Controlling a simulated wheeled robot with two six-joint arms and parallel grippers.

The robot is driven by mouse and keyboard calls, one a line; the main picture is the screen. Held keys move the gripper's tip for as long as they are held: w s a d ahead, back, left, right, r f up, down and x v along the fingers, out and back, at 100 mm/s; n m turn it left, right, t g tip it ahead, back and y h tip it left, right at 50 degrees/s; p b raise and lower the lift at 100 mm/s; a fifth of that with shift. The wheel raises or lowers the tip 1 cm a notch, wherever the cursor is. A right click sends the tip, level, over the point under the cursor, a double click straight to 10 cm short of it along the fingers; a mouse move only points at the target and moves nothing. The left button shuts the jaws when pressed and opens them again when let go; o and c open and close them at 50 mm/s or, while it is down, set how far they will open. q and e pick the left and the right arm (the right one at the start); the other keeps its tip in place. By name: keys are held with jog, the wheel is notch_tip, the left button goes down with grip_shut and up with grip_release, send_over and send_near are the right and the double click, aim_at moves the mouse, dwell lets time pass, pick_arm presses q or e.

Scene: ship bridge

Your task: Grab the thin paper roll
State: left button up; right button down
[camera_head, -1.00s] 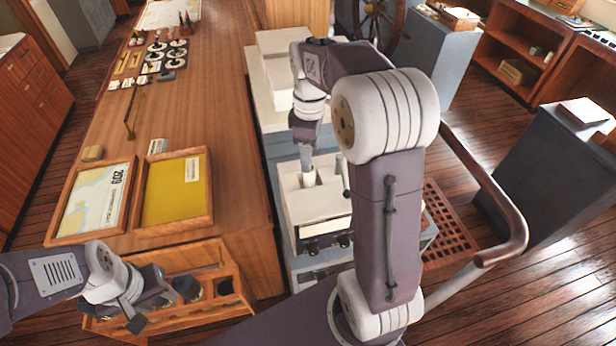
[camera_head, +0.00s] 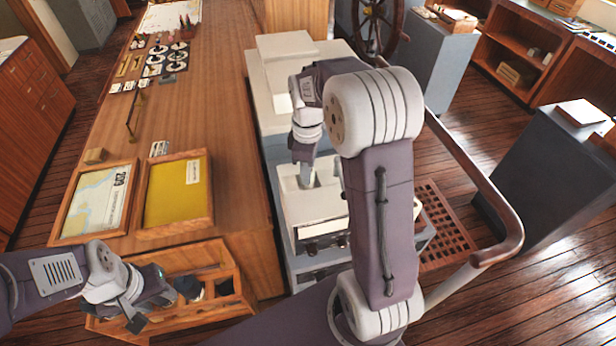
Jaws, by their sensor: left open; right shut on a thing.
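Two framed pictures, a chart (camera_head: 97,203) and a yellow board (camera_head: 174,195), lie on the long wooden counter (camera_head: 215,120). White boxes (camera_head: 284,47) stand behind the right gripper. A brown-topped handrail (camera_head: 480,190) curves along the right, beside open floor.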

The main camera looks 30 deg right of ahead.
jog(key=shift+w+r, duration=0.15)
jog(key=shift+r, duration=0.25)
notch_tip(320, 180, up, 9)
jog(key=shift+f+b, duration=0.15)
jog(key=shift+b, duration=0.3)
jog(key=shift+r, duration=0.2)
